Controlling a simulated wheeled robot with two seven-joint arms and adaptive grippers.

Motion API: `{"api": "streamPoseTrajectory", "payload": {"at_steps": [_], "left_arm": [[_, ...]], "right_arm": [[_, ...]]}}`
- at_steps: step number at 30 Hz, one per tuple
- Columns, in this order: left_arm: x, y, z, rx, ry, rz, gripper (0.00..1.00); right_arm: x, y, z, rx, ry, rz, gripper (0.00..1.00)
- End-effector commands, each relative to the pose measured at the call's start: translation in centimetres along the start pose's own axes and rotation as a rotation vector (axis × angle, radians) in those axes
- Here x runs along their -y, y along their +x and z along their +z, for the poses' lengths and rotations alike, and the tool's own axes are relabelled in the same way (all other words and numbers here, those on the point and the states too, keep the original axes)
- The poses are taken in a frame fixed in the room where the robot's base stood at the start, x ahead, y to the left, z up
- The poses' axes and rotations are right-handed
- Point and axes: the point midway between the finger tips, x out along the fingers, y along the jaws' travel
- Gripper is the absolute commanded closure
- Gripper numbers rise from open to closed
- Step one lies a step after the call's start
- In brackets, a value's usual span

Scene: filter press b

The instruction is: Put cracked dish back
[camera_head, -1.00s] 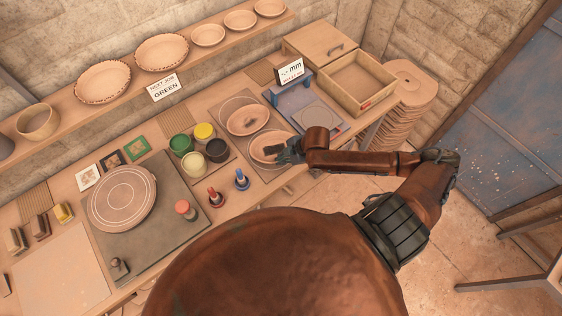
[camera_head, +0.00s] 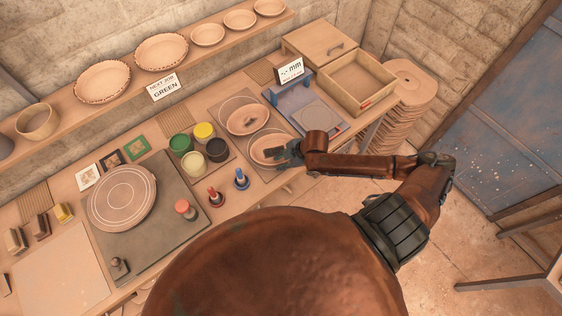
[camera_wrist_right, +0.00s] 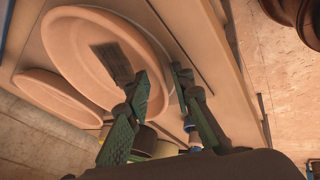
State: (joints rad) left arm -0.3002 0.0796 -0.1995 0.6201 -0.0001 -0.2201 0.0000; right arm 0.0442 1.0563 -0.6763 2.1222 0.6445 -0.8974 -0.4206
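Two oval clay dishes lie side by side on the bench. The nearer dish (camera_head: 260,158) is beside my right gripper (camera_head: 279,153); it fills the upper left of the right wrist view (camera_wrist_right: 72,48). The farther dish (camera_head: 238,122) has a small dark mark inside and shows in the right wrist view (camera_wrist_right: 50,92). My right gripper's fingers (camera_wrist_right: 162,90) are apart, one over the near dish's inside, the other outside its rim. Contact cannot be told. A dark patch lies in the near dish; I see no clear crack. My left gripper is out of view.
Paint pots (camera_head: 193,162) and blue and red stamps (camera_head: 241,179) are close left. A shelf (camera_head: 130,88) holds several dishes at the back.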

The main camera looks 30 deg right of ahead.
Motion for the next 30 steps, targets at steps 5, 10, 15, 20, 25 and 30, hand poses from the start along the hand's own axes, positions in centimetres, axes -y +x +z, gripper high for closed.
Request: {"api": "streamPoseTrajectory", "payload": {"at_steps": [5, 10, 15, 20, 25, 30], "left_arm": [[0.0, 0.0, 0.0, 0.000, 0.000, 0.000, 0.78], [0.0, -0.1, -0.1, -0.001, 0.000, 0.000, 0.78], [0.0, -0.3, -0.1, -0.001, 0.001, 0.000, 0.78], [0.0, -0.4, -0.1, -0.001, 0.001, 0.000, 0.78], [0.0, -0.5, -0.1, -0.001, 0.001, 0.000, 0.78], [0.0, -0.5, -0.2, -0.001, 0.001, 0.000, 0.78]], "right_arm": [[-0.2, -1.0, 0.0, 0.002, -0.001, 0.002, 0.78], [-0.1, -4.0, 0.1, 0.003, -0.003, 0.001, 0.78], [-0.1, -7.7, 0.1, 0.005, -0.003, 0.001, 0.78], [-0.1, -10.4, 0.1, 0.004, -0.001, 0.001, 0.78], [-0.1, -11.8, 0.0, 0.002, 0.001, 0.000, 0.78], [-0.1, -12.2, -0.1, -0.001, 0.001, 0.000, 0.78]]}}
